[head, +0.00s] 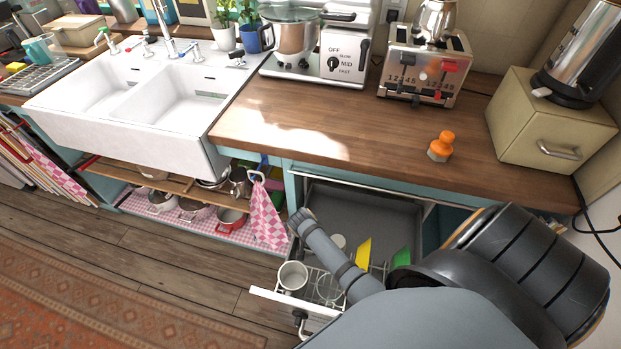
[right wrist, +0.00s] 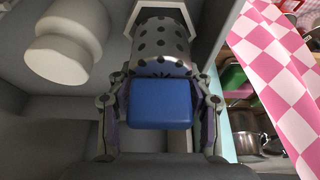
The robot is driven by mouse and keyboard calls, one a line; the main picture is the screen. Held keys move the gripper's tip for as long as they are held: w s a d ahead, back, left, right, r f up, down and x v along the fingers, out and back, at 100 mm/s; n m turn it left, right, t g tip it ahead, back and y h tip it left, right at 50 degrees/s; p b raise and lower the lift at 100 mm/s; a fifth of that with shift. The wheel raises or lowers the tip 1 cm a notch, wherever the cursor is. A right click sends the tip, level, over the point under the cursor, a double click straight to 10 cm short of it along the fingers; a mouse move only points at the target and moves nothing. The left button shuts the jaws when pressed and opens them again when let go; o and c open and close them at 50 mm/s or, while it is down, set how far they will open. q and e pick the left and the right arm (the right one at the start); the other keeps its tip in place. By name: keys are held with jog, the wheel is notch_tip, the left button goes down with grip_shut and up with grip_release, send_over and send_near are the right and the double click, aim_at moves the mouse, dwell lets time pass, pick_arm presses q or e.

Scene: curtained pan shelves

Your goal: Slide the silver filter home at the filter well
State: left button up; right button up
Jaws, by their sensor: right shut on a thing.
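The silver filter (right wrist: 162,45) is a cylinder with dark round holes and a blue block handle (right wrist: 160,103). My right gripper (right wrist: 160,112) is shut on the blue handle, one finger on each side of it. The filter's far end meets a pale angular rim (right wrist: 124,30), seemingly the filter well; how deep the end sits there I cannot tell. In the head view my right arm reaches over the open drawer-like bay (head: 375,205), its hand (head: 300,220) at the bay's left edge. The filter is not clear there. My left gripper is out of view.
A pale rounded object (right wrist: 60,45) stands close left of the filter. A pink checked cloth (head: 268,215) hangs just left of the bay. A wire rack (head: 310,290) holds a white mug (head: 292,276), a glass and yellow and green pieces. The wooden counter (head: 290,125) lies above.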

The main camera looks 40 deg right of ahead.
jog(key=shift+f+b, duration=0.55)
jog(key=shift+f, duration=0.6)
jog(key=o, duration=1.3)
notch_tip(320, 180, up, 10)
